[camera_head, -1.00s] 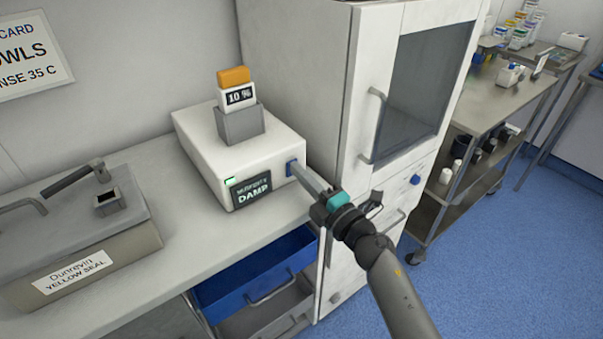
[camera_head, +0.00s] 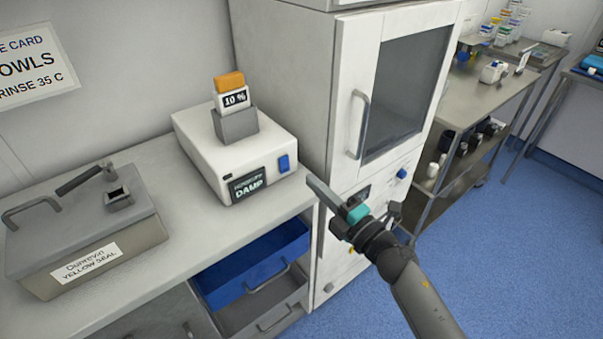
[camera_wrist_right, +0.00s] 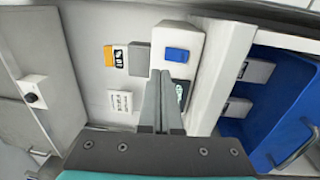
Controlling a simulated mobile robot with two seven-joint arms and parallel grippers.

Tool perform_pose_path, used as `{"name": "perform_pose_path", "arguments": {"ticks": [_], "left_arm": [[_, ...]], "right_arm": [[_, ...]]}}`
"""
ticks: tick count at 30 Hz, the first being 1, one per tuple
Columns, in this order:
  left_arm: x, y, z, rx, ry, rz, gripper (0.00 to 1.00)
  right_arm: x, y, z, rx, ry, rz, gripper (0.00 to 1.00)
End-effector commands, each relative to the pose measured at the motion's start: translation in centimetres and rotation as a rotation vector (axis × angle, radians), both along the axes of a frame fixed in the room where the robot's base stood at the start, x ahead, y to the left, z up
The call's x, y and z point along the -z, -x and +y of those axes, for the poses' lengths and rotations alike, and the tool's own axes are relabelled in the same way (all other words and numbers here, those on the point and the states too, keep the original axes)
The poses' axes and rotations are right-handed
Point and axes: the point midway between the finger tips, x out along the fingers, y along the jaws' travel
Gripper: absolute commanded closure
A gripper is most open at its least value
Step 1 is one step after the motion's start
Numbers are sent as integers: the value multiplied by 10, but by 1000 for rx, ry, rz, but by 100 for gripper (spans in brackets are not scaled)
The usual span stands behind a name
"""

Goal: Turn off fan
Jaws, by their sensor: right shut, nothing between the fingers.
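A white box unit (camera_head: 205,148) stands on the counter, with a blue rocker switch (camera_head: 284,163) and a dark "DAMP" label on its front. I take it to be the fan unit. The small indicator (camera_head: 228,177) above the label looks dark. The switch also shows in the right wrist view (camera_wrist_right: 177,55), just beyond the fingertips. My right gripper (camera_head: 313,185) is shut and empty, its tips in front and to the right of the switch, apart from it. My left gripper is not in view.
A grey holder (camera_head: 236,124) with an orange-topped "10 %" meter (camera_head: 233,98) sits on the unit. A lidded metal box (camera_head: 85,225) stands at left. An open blue drawer (camera_head: 255,262) lies below the counter. A white cabinet (camera_head: 340,100) stands close on the right.

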Motion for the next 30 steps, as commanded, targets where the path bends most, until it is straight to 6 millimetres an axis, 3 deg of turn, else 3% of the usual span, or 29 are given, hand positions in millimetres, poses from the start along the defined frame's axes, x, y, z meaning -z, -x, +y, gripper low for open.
{"name": "perform_pose_path", "arguments": {"ticks": [8,15,30], "left_arm": [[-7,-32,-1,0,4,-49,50],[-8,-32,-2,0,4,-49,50],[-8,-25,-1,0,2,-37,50]], "right_arm": [[-4,36,-26,-2,3,3,100],[-6,45,-33,-2,2,1,100],[-4,45,-33,1,0,5,100]]}}
